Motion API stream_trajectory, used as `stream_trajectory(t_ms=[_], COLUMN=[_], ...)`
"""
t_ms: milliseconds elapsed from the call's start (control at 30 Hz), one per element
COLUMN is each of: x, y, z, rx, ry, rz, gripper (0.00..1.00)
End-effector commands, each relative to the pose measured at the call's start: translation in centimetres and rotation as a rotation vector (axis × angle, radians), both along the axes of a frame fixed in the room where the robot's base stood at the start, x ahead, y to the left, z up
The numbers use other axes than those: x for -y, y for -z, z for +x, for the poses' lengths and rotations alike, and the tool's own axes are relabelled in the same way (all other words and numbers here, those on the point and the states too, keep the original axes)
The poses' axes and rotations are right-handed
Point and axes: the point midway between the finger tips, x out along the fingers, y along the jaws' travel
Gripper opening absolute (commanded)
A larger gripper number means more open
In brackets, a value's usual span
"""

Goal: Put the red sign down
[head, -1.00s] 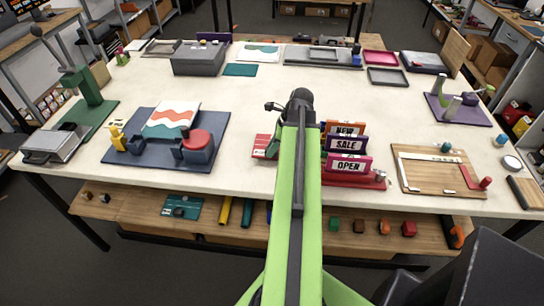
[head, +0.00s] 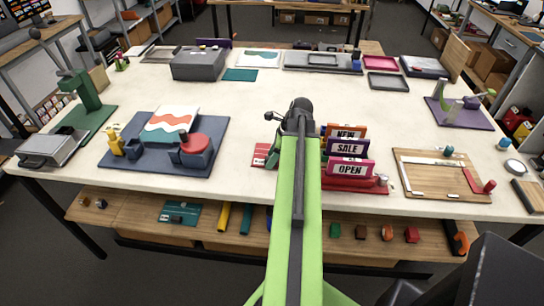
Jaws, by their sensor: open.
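A red sign (head: 260,154) with pale markings lies on the cream table (head: 240,105), just left of my green arm. Its right part is hidden by my gripper and arm. My gripper (head: 273,155) is open at the sign's right side. Its jaws are small and partly hidden, so I cannot tell whether they touch the sign. To the right of my arm, a red rack (head: 352,185) holds upright signs: an orange NEW sign (head: 346,131), a purple SALE sign (head: 346,147) and a pink OPEN sign (head: 350,168).
A navy press board (head: 215,135) with a wavy print stands to the left. A wooden board (head: 430,180) with white strips lies to the right. Grey and coloured trays line the back. The table's middle is clear. A lower shelf (head: 140,215) holds small blocks.

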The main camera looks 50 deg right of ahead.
Motion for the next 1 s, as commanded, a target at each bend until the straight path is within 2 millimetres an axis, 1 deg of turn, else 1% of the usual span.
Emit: stream_trajectory(t_ms=[133,233,367,500,633,700,767,1000], x=[0.1,0.3,0.9,1.5,2.1,2.3,2.3,2.3], y=[-1.1,-2.7,-5.4,-8.6,-10.9,-11.5,-11.6,-11.4], z=[-0.2,-0.6,-1.4,-2.4,-3.4,-3.6,-3.8,-3.8], rx=[0.0,0.0,0.0,0.0,0.0,0.0,0.0,0.0], ry=[0.0,0.0,0.0,0.0,0.001,0.0,-0.001,-0.002], rz=[0.0,0.0,0.0,0.0,0.0,0.0,0.0,0.0], gripper=[0.48,0.48,0.48,0.48,0.48,0.48,0.48,0.48])
